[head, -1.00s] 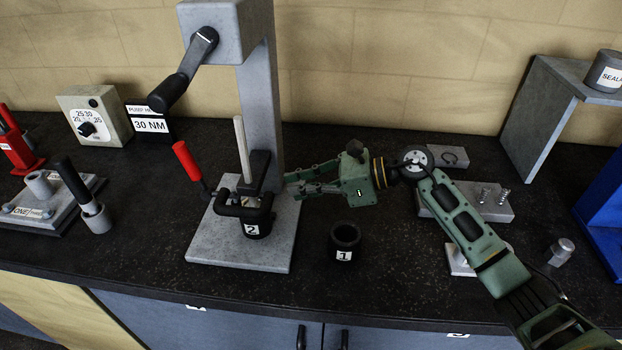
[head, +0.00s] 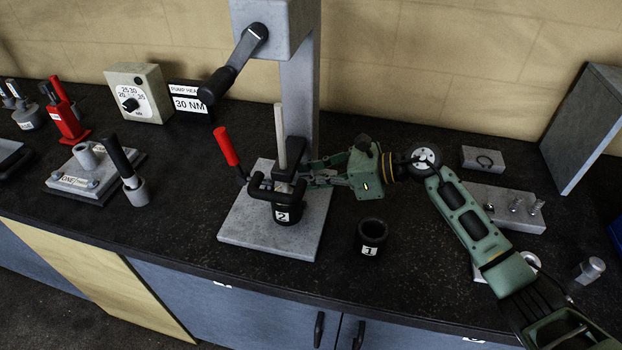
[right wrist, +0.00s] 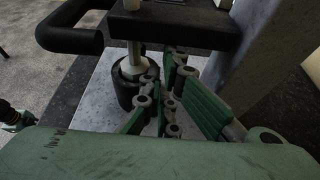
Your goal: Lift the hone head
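The hone head is not marked by name. I take it to be the black block with a bar handle (head: 262,191) on the grey stand, around a pale upright rod (head: 280,135). A black cylinder marked 2 (head: 289,213) stands under it on the grey base plate (head: 240,228). My right gripper (head: 308,172) comes in from the right, its fingertips close beside the block. Its two fingers show a gap in the head view, with nothing seen between them. In the right wrist view the black block (right wrist: 185,22) is above and beyond the fingers; contact is unclear.
A loose black cylinder marked 1 (head: 371,238) stands right of the base plate. A red-handled lever (head: 226,146) and a crank handle (head: 217,85) stick out on the stand's left. A grey block with pins (head: 500,209) lies to the right.

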